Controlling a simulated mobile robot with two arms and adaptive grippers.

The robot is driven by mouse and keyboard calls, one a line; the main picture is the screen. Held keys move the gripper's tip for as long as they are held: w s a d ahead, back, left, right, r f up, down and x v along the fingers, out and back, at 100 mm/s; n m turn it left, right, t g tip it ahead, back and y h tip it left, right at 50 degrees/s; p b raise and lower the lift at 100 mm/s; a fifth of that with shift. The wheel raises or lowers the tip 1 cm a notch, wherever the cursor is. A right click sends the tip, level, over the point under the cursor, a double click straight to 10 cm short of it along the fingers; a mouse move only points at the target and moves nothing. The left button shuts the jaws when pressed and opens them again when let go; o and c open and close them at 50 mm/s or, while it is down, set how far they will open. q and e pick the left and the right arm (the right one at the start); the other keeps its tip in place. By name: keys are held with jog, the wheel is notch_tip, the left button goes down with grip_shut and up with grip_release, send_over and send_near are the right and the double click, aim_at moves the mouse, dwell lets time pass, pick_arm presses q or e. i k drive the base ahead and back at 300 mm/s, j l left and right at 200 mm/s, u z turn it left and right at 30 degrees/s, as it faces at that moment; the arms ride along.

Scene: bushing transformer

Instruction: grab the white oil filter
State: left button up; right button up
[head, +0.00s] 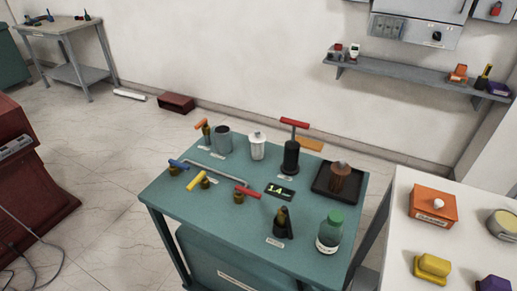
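The white oil filter (257,147), an upright white cylinder with a narrower top, stands on the teal table (225,225) toward its back middle. A grey metal cup (222,139) is on its left and a black pump with a red T-handle (291,152) is on its right, both apart from it. A small label lies in front of the filter. Neither of my grippers is in view.
Several coloured-handle valves (195,181) and a grey pipe stand at the left of the table. A black tray (322,187) holds a brown part. A green-capped jar (329,234) stands front right. A white table (462,258) adjoins on the right.

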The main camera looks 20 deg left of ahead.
aim_at(257, 138)
jog(key=j+z, duration=0.4)
jog(key=j, duration=0.3)
jog(key=k+j+z, duration=0.1)
jog(key=j+z, duration=0.35)
jog(key=j, duration=0.25)
